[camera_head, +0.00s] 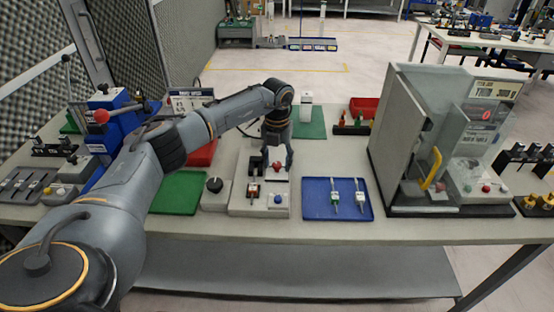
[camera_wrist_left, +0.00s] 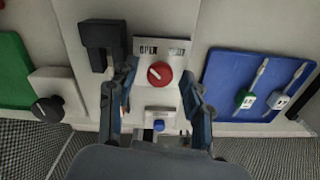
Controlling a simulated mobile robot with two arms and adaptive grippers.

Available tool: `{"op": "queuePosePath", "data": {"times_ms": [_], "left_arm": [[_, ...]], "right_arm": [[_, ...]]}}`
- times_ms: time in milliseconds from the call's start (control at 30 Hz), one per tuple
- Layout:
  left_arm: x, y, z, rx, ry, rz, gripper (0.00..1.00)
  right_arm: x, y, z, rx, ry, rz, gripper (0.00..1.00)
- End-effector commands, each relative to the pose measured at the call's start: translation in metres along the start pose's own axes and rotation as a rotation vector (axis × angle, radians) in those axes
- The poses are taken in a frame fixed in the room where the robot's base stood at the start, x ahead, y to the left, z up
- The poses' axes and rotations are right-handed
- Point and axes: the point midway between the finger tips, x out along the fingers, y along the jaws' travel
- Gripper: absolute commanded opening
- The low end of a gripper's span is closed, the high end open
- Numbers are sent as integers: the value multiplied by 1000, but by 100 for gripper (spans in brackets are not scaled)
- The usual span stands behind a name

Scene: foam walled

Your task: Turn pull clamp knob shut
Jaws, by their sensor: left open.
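The red clamp knob (camera_wrist_left: 160,74) sits on a light panel in the left wrist view, below a label plate (camera_wrist_left: 163,47) that reads OPEN on its left; its right word is hard to read. A white mark on the knob slants toward the upper left, the OPEN side. The knob also shows in the head view (camera_head: 277,167), on the pale fixture (camera_head: 240,206). My left gripper (camera_head: 277,158) points down over the knob. In the left wrist view its two fingers (camera_wrist_left: 159,78) are open, one on each side of the knob; contact cannot be told. My right gripper is out of view.
A black block (camera_wrist_left: 100,40) stands close to the left finger. A blue button (camera_wrist_left: 158,125) lies below the knob, and a black knob (camera_head: 214,185) sits to the left. A blue tray (camera_head: 319,211) with two small tools lies right. A grey walled enclosure (camera_head: 400,120) stands further right.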

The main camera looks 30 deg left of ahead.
Motion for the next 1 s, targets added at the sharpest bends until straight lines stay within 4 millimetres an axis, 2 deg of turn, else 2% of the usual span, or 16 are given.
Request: {"op": "queuePosePath", "data": {"times_ms": [233, 400, 500, 767, 1000], "left_arm": [[1, 0, 0, 0, 0, 0, 50], [1, 0, 0, 0, 0, 0, 16], [1, 0, 0, 0, 0, 0, 0], [1, 0, 0, 20, 0, 0, 0], [2, 0, 0, 126, -1, 1, 0]], "right_arm": [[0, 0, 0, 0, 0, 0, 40], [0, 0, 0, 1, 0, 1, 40], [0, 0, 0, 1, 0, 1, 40], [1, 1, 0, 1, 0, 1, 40], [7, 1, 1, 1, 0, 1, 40]]}}
